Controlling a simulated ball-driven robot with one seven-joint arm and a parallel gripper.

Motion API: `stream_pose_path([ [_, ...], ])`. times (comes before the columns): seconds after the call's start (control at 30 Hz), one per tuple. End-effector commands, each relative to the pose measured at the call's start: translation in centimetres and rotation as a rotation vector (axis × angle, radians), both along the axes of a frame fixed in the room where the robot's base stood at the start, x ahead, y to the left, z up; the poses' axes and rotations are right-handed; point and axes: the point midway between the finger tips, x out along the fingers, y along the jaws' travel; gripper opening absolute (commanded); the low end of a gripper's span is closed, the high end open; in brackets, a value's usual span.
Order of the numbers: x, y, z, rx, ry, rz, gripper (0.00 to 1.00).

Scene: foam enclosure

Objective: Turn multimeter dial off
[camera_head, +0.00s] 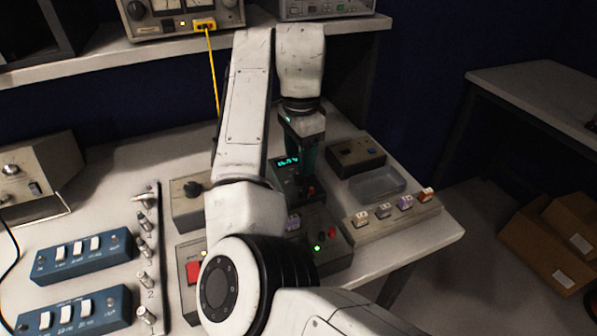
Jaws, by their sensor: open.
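The multimeter (285,166) is a dark unit with a lit green display, standing on the bench near the picture's middle. My gripper (309,172) points down over its right side, just right of the display. The gripper is open, and I see nothing held in it. The gripper and my arm cover much of the multimeter, and its dial cannot be made out clearly. I cannot tell whether the fingers touch it.
A dark box with knobs (352,153) and a shallow clear tray (377,184) lie right of my gripper. Blue switch boxes (81,255) sit at left. A yellow cable (212,75) hangs behind my arm.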

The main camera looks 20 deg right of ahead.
Motion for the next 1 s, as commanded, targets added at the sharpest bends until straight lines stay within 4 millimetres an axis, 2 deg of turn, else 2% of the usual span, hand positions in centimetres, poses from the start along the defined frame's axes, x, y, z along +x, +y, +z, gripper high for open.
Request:
stream_pose_path([
  [0.1, 0.0, 0.1, -2.0, 0.001, 0.001, 0.001, 0.56],
  [0.3, 0.1, 0.1, -4.1, 0.002, 0.000, 0.001, 0.56],
  [0.7, 0.1, 0.1, -4.7, 0.002, -0.001, 0.001, 0.55],
  [1.0, 0.1, 0.0, -4.7, 0.002, -0.001, 0.001, 0.27],
])
